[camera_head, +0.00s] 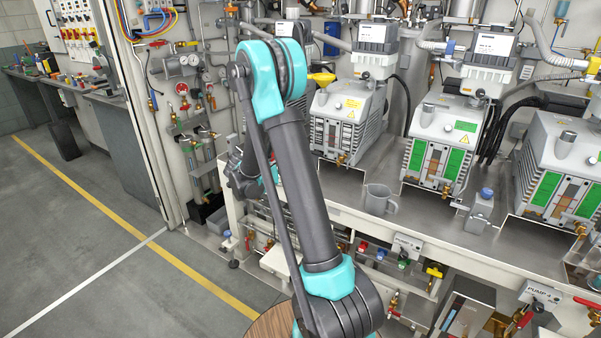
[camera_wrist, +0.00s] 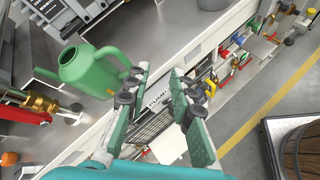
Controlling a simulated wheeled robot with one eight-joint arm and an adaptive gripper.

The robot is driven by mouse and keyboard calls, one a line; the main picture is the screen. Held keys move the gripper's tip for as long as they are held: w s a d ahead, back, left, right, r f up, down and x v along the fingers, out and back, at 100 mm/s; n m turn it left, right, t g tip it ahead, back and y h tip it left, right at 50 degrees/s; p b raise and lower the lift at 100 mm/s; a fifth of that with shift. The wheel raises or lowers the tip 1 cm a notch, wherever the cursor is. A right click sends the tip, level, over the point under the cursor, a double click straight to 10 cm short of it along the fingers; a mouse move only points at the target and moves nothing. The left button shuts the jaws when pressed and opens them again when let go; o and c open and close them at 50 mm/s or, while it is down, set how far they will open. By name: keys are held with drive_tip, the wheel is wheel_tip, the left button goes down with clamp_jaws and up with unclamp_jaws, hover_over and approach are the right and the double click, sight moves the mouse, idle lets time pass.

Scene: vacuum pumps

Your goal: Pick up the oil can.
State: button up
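The green oil can (camera_wrist: 84,72), with a thin spout to the left and a loop handle to the right, stands on the grey bench in the wrist view. My gripper (camera_wrist: 160,75) is open, with nothing between its fingers. Its left finger is close to the can's handle in the picture; I cannot tell whether they touch. In the head view I cannot make out the green can, and my arm hides part of the bench.
In the head view, a grey jug (camera_head: 379,200) stands on the bench (camera_head: 420,222) in front of several large pumps. A small grey device with a blue cap (camera_head: 484,205) is to its right. Valves and pipes lie below the bench edge. Open floor (camera_head: 90,250) is at left.

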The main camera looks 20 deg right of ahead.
drive_tip(key=w+a+f+n+h, duration=0.4)
drive_tip(key=w+f+n+h, duration=0.1)
drive_tip(key=w+f+h, duration=0.25)
drive_tip(key=shift+y, duration=0.45)
drive_tip(key=d, duration=0.5)
drive_tip(key=w+d, duration=0.1)
drive_tip(key=d, duration=0.5)
drive_tip(key=w+d, duration=0.1)
drive_tip(key=d, duration=0.5)
drive_tip(key=shift+d+r, duration=0.15)
drive_tip(key=shift+r, duration=0.1)
clamp_jaws()
